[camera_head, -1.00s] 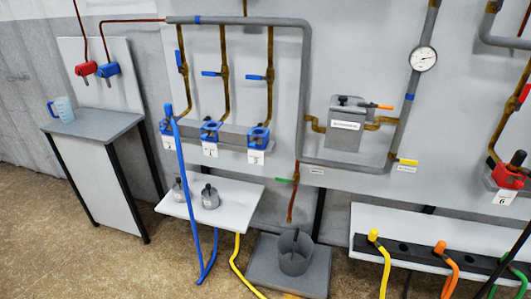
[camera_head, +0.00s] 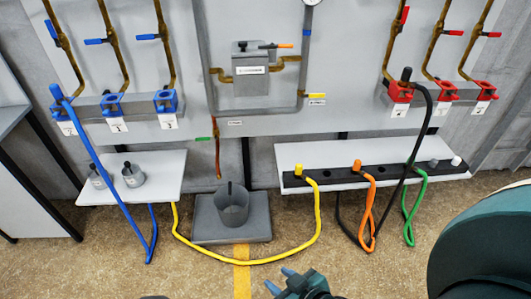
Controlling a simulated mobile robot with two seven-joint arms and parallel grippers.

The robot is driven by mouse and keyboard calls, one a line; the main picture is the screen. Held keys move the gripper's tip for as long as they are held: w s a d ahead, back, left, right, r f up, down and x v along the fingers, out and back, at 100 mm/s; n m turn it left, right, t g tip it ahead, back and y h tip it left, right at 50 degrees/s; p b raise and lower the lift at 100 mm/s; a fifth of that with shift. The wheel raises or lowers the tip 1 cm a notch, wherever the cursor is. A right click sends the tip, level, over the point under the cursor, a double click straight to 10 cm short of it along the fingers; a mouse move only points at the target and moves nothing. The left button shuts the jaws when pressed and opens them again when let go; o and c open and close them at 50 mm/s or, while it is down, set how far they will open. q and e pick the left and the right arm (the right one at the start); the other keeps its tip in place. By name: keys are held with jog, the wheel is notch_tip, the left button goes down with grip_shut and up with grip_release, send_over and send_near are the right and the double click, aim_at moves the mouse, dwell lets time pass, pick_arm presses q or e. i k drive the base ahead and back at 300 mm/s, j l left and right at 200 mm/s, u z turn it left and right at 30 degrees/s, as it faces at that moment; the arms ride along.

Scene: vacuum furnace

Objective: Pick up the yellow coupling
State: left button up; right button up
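The yellow coupling (camera_head: 299,170) stands upright at the left end of the black rack (camera_head: 346,175) on the white shelf (camera_head: 298,152). A yellow hose (camera_head: 318,215) runs from it down to the floor and left towards the small shelf. My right gripper (camera_head: 280,279) is at the bottom edge, its two fingertips apart with nothing seen between them. In the picture it is well below the coupling and a little left of it. My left gripper is not clearly in view.
An orange coupling (camera_head: 357,165) stands right of the yellow one, with a black hose (camera_head: 411,155) passing farther right. A grey bucket (camera_head: 232,208) stands on a plate left of the rack. Blue sockets (camera_head: 166,101) and red sockets (camera_head: 446,91) line the wall.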

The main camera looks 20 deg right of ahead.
aim_at(298, 167)
jog(key=i+j+z, duration=0.1)
jog(key=i+z, duration=0.25)
jog(key=i+j+z, duration=0.3)
jog(key=i, duration=0.15)
jog(key=i+z, duration=0.1)
jog(key=i, duration=0.8)
